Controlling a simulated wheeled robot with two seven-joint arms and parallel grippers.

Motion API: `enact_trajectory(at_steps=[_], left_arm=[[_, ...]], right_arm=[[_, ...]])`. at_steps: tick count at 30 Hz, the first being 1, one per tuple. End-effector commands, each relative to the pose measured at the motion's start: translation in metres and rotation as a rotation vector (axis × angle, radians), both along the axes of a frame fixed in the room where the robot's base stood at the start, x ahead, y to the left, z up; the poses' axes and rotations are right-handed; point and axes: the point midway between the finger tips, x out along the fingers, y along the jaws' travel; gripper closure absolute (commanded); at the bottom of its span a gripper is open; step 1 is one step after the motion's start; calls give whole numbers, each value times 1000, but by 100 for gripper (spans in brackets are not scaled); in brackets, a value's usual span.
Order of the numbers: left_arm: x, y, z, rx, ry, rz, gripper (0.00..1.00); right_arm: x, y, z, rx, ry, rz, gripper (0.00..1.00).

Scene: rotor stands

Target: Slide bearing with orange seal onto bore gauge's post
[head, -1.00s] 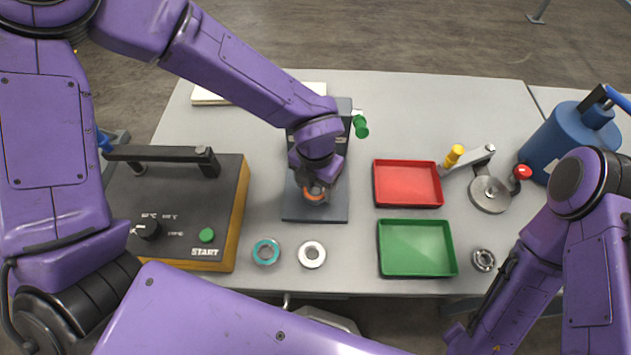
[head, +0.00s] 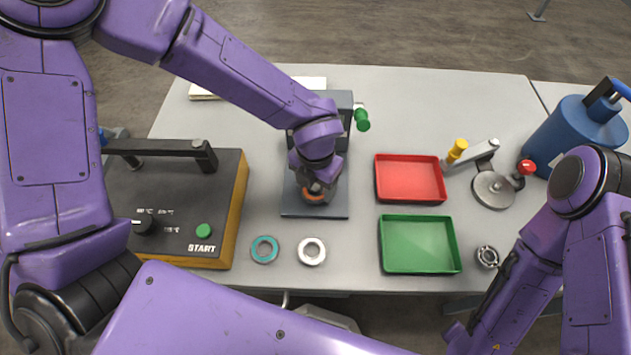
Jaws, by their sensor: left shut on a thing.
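The bearing with the orange seal (head: 314,196) is low over the dark base of the bore gauge (head: 315,211), near the middle of the table. My left gripper (head: 317,188) is shut on this bearing from above and hides part of it. The gauge's post is hidden behind the gripper and bearing, so I cannot tell whether the bearing is around it. My right arm is at the right edge, and its gripper does not show.
A teal-sealed bearing (head: 265,250) and a white-sealed one (head: 312,251) lie in front. A red tray (head: 410,180), a green tray (head: 419,244), a metal bearing (head: 487,257) and a lever tool (head: 492,189) are right. A START-button heater (head: 190,205) stands left.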

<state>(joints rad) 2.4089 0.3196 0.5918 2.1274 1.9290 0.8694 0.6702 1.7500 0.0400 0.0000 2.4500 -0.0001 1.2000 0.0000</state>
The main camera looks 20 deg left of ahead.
Motion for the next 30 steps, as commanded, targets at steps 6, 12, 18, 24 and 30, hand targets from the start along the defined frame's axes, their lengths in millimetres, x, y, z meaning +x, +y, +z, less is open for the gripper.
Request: enact_trajectory(at_steps=[6,12,18,24,30], left_arm=[[0,0,-1,0,-1,0,62],[0,0,-1,0,-1,0,26],[0,0,-1,0,-1,0,6],[0,0,-1,0,0,0,0],[0,0,-1,0,0,0,0]], right_arm=[[0,0,-1,0,0,0,57],[0,0,-1,0,0,0,57],[0,0,-1,0,0,0,57],[0,0,-1,0,0,0,57],[0,0,-1,0,0,0,57]])
